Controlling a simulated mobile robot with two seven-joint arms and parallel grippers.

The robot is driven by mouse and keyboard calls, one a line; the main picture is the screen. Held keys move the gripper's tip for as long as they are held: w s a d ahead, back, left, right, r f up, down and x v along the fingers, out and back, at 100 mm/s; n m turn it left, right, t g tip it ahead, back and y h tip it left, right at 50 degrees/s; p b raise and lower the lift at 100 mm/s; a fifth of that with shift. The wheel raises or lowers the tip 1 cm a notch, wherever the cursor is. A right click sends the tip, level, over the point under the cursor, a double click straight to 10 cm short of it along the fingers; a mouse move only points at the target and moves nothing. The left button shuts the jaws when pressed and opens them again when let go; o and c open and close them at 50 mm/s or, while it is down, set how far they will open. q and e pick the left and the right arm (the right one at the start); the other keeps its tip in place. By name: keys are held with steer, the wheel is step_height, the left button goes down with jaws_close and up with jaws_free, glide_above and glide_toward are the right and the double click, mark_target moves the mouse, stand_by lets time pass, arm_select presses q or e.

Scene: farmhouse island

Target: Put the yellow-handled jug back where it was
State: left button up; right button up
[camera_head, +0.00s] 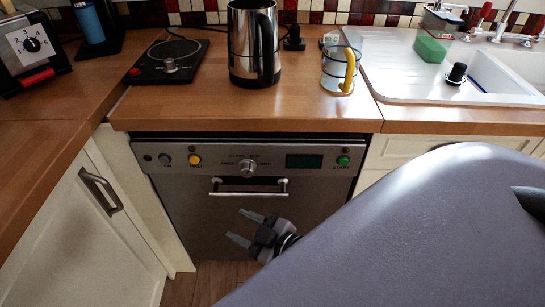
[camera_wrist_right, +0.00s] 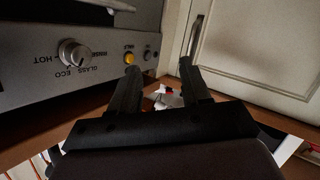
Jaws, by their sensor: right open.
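The yellow-handled jug (camera_head: 339,70) stands upright on the wooden counter, left of the sink. It is clear with a dark rim, and its yellow handle faces right and toward me. My right gripper (camera_head: 244,227) is open and empty in front of the dishwasher, below the counter edge and well apart from the jug. In the right wrist view its two fingers (camera_wrist_right: 165,80) point toward the dishwasher front and the cabinet door, with nothing between them. The jug does not show in the wrist view. My left gripper is not in view.
A steel kettle (camera_head: 253,45) stands left of the jug. A black hot plate (camera_head: 168,62) and a toaster (camera_head: 30,50) are further left. The dishwasher (camera_head: 245,185) has a protruding handle. Counter in front of the kettle is clear.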

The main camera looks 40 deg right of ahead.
steer(key=s+f+m+g+h, duration=0.2)
steer(key=s+f+m+g, duration=0.2)
steer(key=s+f, duration=0.4)
steer(key=shift+s+d+f+m, duration=0.25)
steer(key=shift+s+f+m, duration=0.15)
steer(key=shift+s+m, duration=0.15)
steer(key=shift+r, duration=0.1)
step_height(320, 180, up, 5)
steer(key=p, duration=0.5)
steer(key=shift+d, duration=0.1)
steer(key=shift+c, duration=0.3)
